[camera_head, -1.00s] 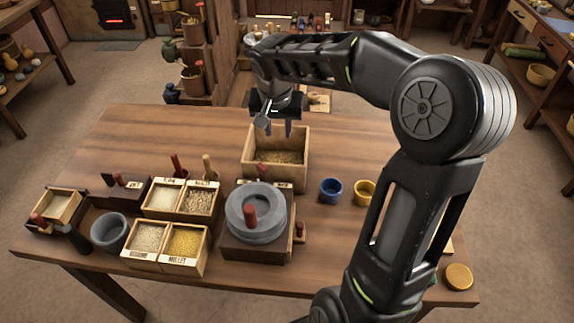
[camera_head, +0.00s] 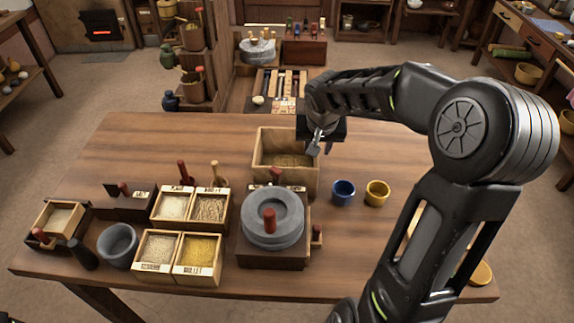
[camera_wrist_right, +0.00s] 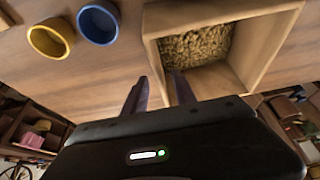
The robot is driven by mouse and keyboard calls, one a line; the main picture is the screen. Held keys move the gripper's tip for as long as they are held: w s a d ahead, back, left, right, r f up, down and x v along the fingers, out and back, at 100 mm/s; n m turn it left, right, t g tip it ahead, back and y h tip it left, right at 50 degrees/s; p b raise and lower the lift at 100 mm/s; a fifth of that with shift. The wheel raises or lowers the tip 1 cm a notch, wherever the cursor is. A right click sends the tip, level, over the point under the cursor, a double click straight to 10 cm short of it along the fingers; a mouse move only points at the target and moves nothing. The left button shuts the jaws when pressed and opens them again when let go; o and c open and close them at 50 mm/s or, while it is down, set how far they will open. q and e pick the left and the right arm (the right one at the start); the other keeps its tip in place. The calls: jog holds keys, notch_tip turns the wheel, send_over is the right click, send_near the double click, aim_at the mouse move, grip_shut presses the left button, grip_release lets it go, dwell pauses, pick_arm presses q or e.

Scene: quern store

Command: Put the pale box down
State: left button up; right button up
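The pale wooden box (camera_head: 262,150), open-topped with brown grain inside, stands at the back middle of the table (camera_head: 180,140). It also shows in the right wrist view (camera_wrist_right: 272,30). My right gripper (camera_head: 321,150) is at the box's back right corner in the head view. In the right wrist view its two fingers (camera_wrist_right: 160,92) are spread apart, one on either side of a box corner. No firm contact with the wall is visible. My left gripper is out of view.
A blue cup (camera_head: 343,193) and a yellow cup (camera_head: 377,193) stand right of the box. A grey stone quern (camera_head: 272,220) is in front of it, with labelled grain boxes (camera_head: 182,272) to the left. The table's back left is bare.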

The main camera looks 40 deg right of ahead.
jog(key=shift+f, duration=0.2)
jog(key=shift+x, duration=2.65)
jog(key=shift+r, duration=0.1)
jog(key=shift+f+b, duration=0.25)
jog(key=shift+b, duration=0.1)
grip_shut()
dwell(0.5)
